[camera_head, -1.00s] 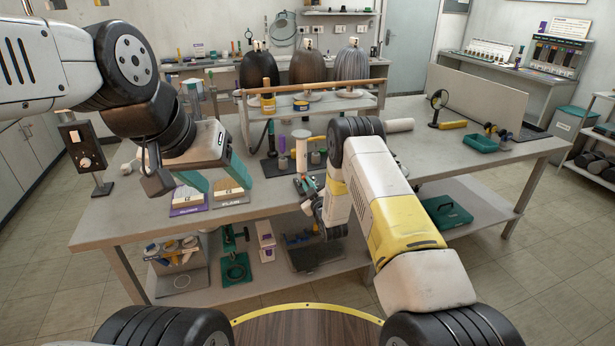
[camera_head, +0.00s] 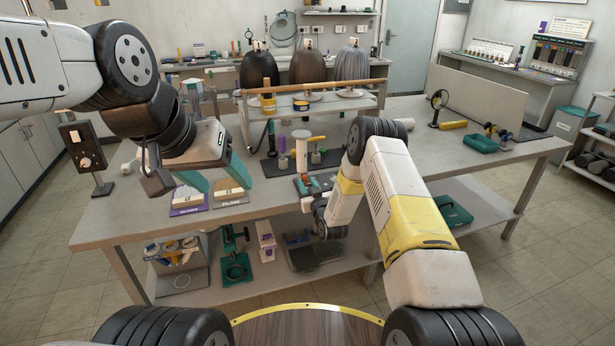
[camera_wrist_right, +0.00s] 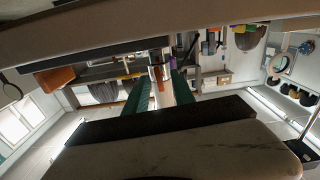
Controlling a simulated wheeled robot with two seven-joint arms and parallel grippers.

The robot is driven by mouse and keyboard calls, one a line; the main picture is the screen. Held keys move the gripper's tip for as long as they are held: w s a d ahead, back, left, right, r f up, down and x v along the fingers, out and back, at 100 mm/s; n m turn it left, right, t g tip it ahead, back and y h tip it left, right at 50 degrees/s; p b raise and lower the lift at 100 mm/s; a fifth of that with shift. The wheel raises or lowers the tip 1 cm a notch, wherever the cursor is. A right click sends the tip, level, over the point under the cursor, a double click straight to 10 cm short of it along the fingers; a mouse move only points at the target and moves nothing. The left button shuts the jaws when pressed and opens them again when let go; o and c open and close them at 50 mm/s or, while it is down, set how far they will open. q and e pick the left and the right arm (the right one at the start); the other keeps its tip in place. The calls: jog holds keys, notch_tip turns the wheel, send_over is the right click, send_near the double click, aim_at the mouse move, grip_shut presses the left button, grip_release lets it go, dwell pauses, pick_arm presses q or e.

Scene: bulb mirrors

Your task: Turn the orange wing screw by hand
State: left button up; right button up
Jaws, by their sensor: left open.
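I cannot pick out the orange wing screw with certainty. A small red-orange part (camera_head: 306,181) shows on the bench by my right gripper, too small to identify. My right gripper (camera_head: 303,188) is low at the bench's front edge, partly hidden by its own wrist. In the right wrist view its two teal fingers (camera_wrist_right: 158,82) stand apart with a pale strip between them and a small red part just beyond. Whether they grip anything is unclear. My left gripper (camera_head: 216,184) is open and empty, its teal fingers spread above the bench at left.
Two labelled blocks, one purple (camera_head: 188,203) and one grey (camera_head: 230,196), lie under my left gripper. A white-capped post (camera_head: 301,150) stands on a dark mat behind my right gripper.

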jog(key=shift+v, duration=2.95)
jog(key=shift+d, duration=0.1)
